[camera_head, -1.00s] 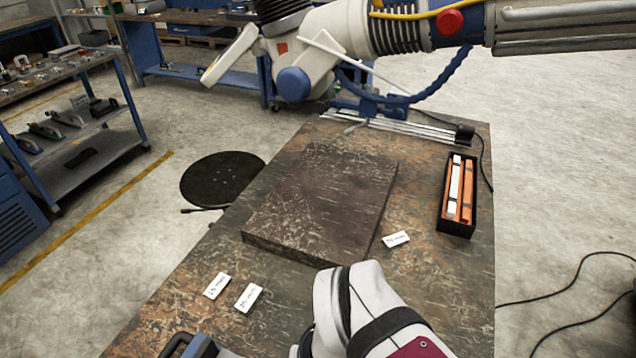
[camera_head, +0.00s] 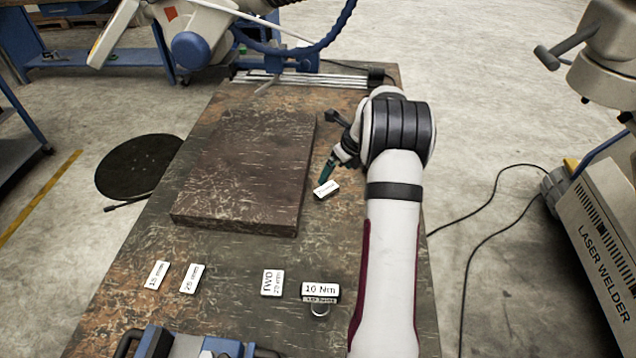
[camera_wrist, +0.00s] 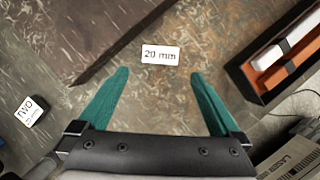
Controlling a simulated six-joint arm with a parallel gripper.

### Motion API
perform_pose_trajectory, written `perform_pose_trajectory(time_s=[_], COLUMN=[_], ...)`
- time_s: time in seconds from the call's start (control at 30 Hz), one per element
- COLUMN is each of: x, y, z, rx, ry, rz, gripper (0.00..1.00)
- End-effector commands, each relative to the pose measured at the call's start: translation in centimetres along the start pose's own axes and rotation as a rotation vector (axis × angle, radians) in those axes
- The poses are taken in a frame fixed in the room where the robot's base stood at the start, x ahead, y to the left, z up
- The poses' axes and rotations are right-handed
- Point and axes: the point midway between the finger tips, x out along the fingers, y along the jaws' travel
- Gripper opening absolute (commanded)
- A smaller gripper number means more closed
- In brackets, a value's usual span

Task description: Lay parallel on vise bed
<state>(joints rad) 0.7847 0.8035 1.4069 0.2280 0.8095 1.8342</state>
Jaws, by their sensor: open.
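A small white block or tag marked "20 mm" (camera_wrist: 160,54) lies on the table just ahead of my gripper's fingertips in the wrist view. It also shows in the head view (camera_head: 326,189), beside the dark slab's right edge. My gripper (camera_wrist: 160,73) has teal fingers, spread wide with nothing between them, and points down near this piece. White pieces marked 15 mm (camera_head: 156,275) and 25 mm (camera_head: 193,278) lie at the table's front left. A blue and grey fixture (camera_head: 190,344), possibly the vise, is cut off by the bottom edge; its bed cannot be made out.
A thick dark slab (camera_head: 245,160) covers much of the table. A "TWO" tag (camera_head: 272,283) and a "10 Nm" tag (camera_head: 320,290) lie in front. A black box with orange and white contents (camera_wrist: 275,55) is right of my gripper. My forearm hides the table's right side.

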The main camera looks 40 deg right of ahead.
Motion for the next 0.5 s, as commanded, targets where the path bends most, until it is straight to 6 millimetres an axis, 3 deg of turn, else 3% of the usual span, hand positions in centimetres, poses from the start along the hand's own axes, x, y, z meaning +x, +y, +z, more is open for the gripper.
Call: perform_pose_trajectory(time_s=[0.1,0.27,0.5], x=[3.0,5.0,9.4], y=[0.1,0.1,-0.1], z=[0.0,0.0,-0.2], rx=[-0.003,-0.003,-0.004], ry=[0.002,0.001,0.002], rz=[0.003,0.002,0.002], gripper=[1.00,1.00,1.00])
